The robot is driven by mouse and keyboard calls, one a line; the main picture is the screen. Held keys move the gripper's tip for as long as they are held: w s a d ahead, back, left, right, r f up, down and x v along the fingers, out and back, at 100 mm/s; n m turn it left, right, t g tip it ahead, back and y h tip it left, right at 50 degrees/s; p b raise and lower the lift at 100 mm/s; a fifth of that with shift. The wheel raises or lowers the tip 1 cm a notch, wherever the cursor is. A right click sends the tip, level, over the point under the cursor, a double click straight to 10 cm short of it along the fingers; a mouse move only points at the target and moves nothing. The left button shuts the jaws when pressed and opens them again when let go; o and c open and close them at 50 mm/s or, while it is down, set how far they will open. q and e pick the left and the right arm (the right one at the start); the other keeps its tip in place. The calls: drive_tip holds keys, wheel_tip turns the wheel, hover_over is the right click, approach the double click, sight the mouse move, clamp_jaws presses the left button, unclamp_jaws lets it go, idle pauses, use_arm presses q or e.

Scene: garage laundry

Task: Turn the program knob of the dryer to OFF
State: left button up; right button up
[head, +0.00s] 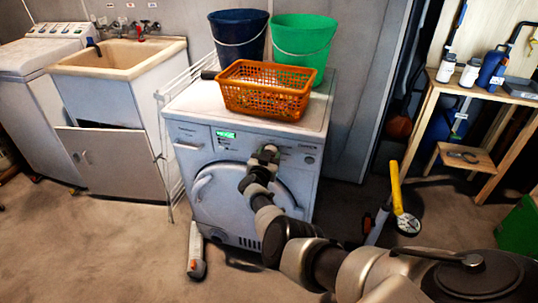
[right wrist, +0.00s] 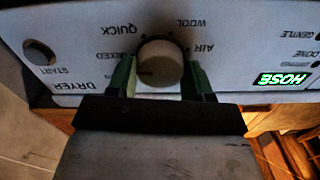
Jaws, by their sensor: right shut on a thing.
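The dryer (head: 235,215) is the white front-loader in the middle of the head view. Its program knob (right wrist: 160,62) is round and pale, and shows upside down in the right wrist view among the labels MIXED, QUICK, WOOL and AIR. A small dark mark shows on its lower left face; I cannot tell which setting it points to. My right gripper (right wrist: 160,80) has one dark green finger on each side of the knob and is shut on it. In the head view my right gripper (head: 264,155) covers the knob at the dryer's panel. My left gripper is out of view.
The dryer's display (right wrist: 283,79) glows green and reads HOSE; a START button (right wrist: 39,52) sits on the panel. An orange basket (head: 265,90), a blue bucket (head: 238,35) and a green bucket (head: 302,45) stand on top. A white-and-orange object (head: 196,250) is on the floor.

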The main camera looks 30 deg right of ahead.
drive_tip(key=n, duration=1.9)
drive_tip(key=shift+w+f, duration=0.1)
drive_tip(key=shift+n, duration=0.3)
drive_tip(key=o, duration=0.9)
drive_tip(key=shift+p, duration=0.3)
